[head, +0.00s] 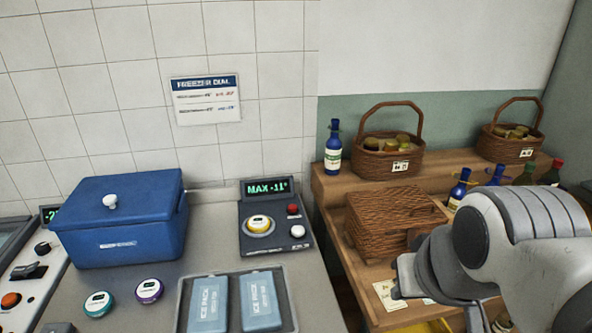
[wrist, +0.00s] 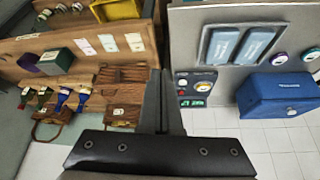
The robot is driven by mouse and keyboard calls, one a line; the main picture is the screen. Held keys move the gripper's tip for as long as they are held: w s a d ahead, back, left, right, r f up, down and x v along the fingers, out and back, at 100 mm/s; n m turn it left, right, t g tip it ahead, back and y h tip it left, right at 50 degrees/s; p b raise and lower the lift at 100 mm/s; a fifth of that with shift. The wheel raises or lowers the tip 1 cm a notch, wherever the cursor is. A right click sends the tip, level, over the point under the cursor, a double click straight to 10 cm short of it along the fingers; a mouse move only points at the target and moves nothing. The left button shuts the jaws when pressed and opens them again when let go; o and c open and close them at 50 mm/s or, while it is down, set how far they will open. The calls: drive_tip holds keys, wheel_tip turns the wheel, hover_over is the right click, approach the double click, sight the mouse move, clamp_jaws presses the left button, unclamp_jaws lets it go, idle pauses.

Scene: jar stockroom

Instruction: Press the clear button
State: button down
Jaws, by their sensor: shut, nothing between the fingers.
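A dark control panel (head: 276,243) lies on the grey counter, with a lit green display (head: 270,187) reading about "MAX -11°". I cannot read which button is labelled clear. The panel also shows in the wrist view (wrist: 207,86), right of my gripper. My gripper (wrist: 159,74) is shut and empty, apart from the panel. In the head view my arm is at the right, over the wooden shelf side; the fingertips are not clear there.
A blue lidded box (head: 118,220) stands left of the panel. Two ice packs (head: 208,304) lie in a tray in front of it, with round-lidded jars (head: 149,290) to their left. Wooden shelves (head: 334,188) with baskets (head: 388,153) and bottles stand at the right. A freezer dial sign (head: 206,100) hangs behind.

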drive_tip(key=w+a+r+m+y, duration=0.1)
drive_tip(key=w+a+r, duration=0.1)
drive_tip(key=w, duration=0.6)
drive_tip(key=w+a+r+y, duration=0.1)
drive_tip(key=w+a+r, duration=0.15)
drive_tip(key=w, duration=0.55)
drive_tip(key=m+t+p, duration=0.3)
drive_tip(key=m, duration=0.2)
hover_over(293, 209)
wheel_tip(293, 209, down, 19)
drive_tip(key=shift+f+y, duration=0.1)
drive_tip(key=shift+y, duration=0.2)
wheel_tip(293, 209, down, 9)
drive_tip(key=b, duration=0.7)
